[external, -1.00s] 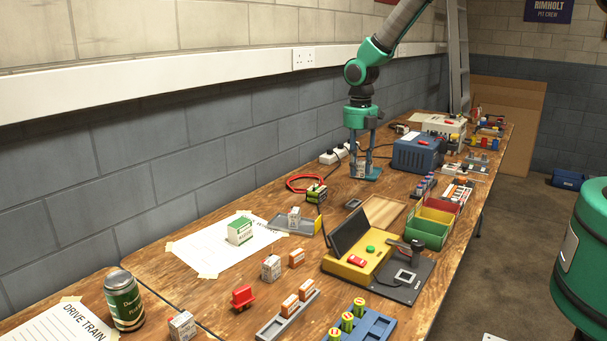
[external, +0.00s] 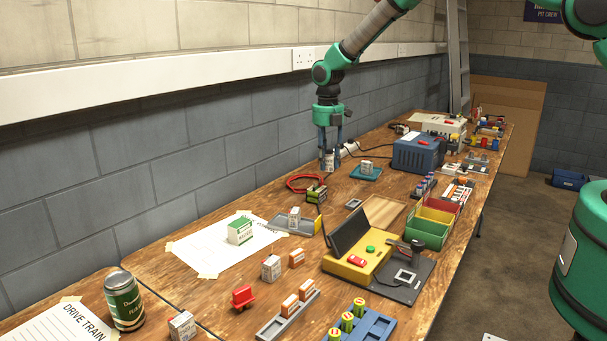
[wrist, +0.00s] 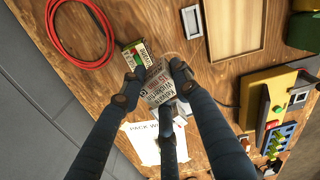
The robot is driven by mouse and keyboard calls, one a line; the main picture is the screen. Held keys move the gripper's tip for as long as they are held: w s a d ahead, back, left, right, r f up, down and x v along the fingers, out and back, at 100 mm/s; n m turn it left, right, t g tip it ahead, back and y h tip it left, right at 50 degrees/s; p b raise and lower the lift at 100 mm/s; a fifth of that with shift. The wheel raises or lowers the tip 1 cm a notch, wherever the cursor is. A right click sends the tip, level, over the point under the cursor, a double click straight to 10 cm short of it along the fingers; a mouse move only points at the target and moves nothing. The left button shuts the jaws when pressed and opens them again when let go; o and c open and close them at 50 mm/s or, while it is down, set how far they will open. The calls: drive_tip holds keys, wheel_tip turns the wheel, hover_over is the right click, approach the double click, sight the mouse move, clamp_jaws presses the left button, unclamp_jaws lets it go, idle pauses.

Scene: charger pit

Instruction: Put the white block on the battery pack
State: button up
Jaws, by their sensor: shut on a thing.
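My gripper (external: 330,160) is shut on a white block (wrist: 158,84) with printed text on its sides. It holds the block above the bench near the wall, left of the teal tray. The block (external: 329,161) is partly hidden by the fingers in the external view. What looks like the battery pack (external: 316,193), dark with yellow-green edges and a pale label, stands on the bench below and in front of the gripper. It also shows in the wrist view (wrist: 134,53), just beyond the held block, which overlaps its lower edge in that picture. Contact is not visible.
A red cable loop (external: 303,183) lies beside the pack. A teal tray (external: 358,175) holds another small block (external: 366,167). A blue power box (external: 416,153) stands to the right. A grey tray (external: 290,224) and yellow charger (external: 355,268) are nearer the camera.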

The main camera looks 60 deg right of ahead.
drive_tip(key=shift+w+d+f, duration=0.1)
drive_tip(key=shift+w, duration=0.95)
drive_tip(key=shift+w+d+f, duration=0.1)
drive_tip(key=shift+w, duration=0.95)
drive_tip(key=shift+f, duration=0.1)
drive_tip(key=shift+f+b, duration=0.4)
drive_tip(key=shift+f, duration=1.25)
drive_tip(key=shift+f, duration=0.6)
drive_tip(key=o, duration=1.3)
drive_tip(key=shift+c, duration=0.2)
drive_tip(key=shift+r, duration=0.1)
wheel_tip(320, 180, up, 13)
drive_tip(key=p, duration=0.1)
